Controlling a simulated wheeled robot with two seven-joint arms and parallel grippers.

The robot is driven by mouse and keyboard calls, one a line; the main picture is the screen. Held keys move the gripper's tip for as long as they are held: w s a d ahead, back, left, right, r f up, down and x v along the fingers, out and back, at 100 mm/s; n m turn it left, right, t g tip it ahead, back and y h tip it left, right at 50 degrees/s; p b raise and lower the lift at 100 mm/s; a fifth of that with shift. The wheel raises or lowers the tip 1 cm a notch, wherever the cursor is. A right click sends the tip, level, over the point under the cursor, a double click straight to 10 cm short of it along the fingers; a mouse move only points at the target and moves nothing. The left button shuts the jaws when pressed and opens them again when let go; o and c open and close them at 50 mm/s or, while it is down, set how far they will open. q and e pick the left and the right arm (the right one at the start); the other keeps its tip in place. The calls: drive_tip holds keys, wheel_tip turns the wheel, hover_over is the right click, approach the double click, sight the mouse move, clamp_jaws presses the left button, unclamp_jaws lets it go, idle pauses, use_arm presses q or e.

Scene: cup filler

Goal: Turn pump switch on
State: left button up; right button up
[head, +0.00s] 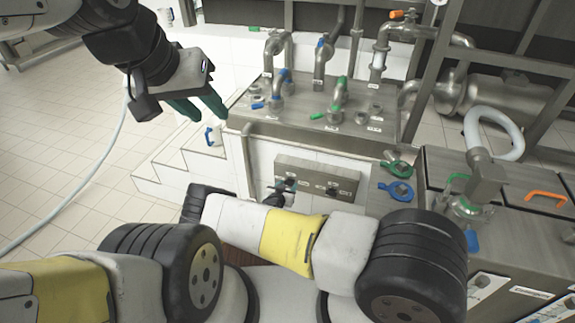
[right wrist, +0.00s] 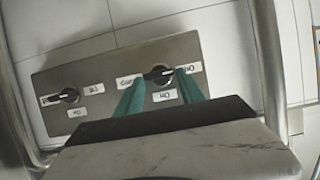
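The grey switch panel (head: 345,176) is on the front of the white tiled block. In the right wrist view the panel (right wrist: 110,70) carries two black rotary knobs with white labels. The pump switch (right wrist: 158,76), by a label that seems to read "Pump", lies between my right gripper's green fingertips (right wrist: 160,78). The fingers are apart, one on each side of the knob; contact cannot be told. The other knob (right wrist: 69,95) is free. In the head view my right gripper (head: 283,190) is partly hidden by my arm. My left gripper (head: 204,110) is open and empty, away from the panel.
Above the panel is a steel worktop (head: 300,112) with pipes and coloured valves. Blue (head: 397,191) and green (head: 397,167) valve handles are right of the panel. A steel cabinet (head: 520,215) stands at right. White steps (head: 175,175) and open tiled floor are at left.

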drive_tip(key=c, duration=0.8)
drive_tip(key=m, duration=0.1)
drive_tip(key=m+y, duration=0.1)
drive_tip(key=shift+s+d+f+m+t+y, duration=0.1)
drive_tip(key=shift+d+m+t+y, duration=0.2)
drive_tip(key=shift+d+t, duration=0.1)
drive_tip(key=m, duration=0.1)
drive_tip(key=m+t+y, duration=0.1)
drive_tip(key=m+y, duration=0.1)
drive_tip(key=m, duration=0.1)
drive_tip(key=shift+s+d+f, duration=0.1)
drive_tip(key=shift+d+f, duration=0.1)
drive_tip(key=shift+d, duration=0.1)
drive_tip(key=m+t, duration=0.1)
drive_tip(key=m, duration=0.1)
drive_tip(key=m+t+y, duration=0.1)
drive_tip(key=m, duration=0.1)
drive_tip(key=shift+d+f, duration=0.15)
drive_tip(key=shift+f, duration=0.15)
drive_tip(key=shift+f+m+t+y, duration=0.2)
drive_tip(key=shift+m+t+y, duration=0.35)
drive_tip(key=shift+m, duration=0.85)
